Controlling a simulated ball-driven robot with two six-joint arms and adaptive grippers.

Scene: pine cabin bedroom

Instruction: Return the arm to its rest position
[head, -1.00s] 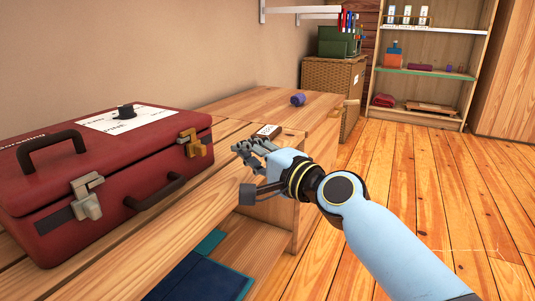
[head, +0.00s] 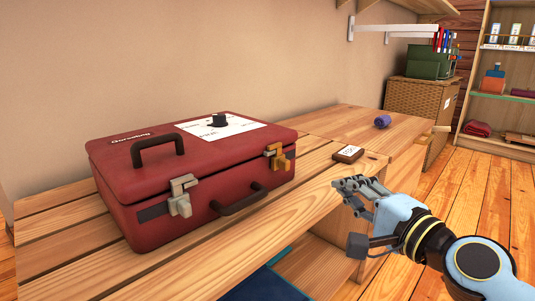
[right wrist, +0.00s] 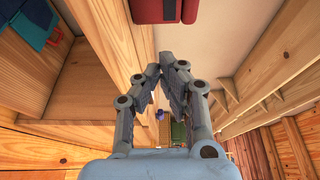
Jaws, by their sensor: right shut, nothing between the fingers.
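My right gripper (head: 355,190) is at the right in the head view, in front of the wooden bench's front edge. Its fingers are together and hold nothing. In the right wrist view its fingertips (right wrist: 164,66) meet near the middle of the picture. My right arm reaches in from the lower right corner. A red case (head: 150,210) with its lid down stands on the bench, left of the gripper and apart from it. My left gripper is in neither view.
The slatted bench (head: 80,265) runs along the wall. A wicker basket (head: 420,105) and shelves stand beyond. Open floor (head: 460,190) is at the right.

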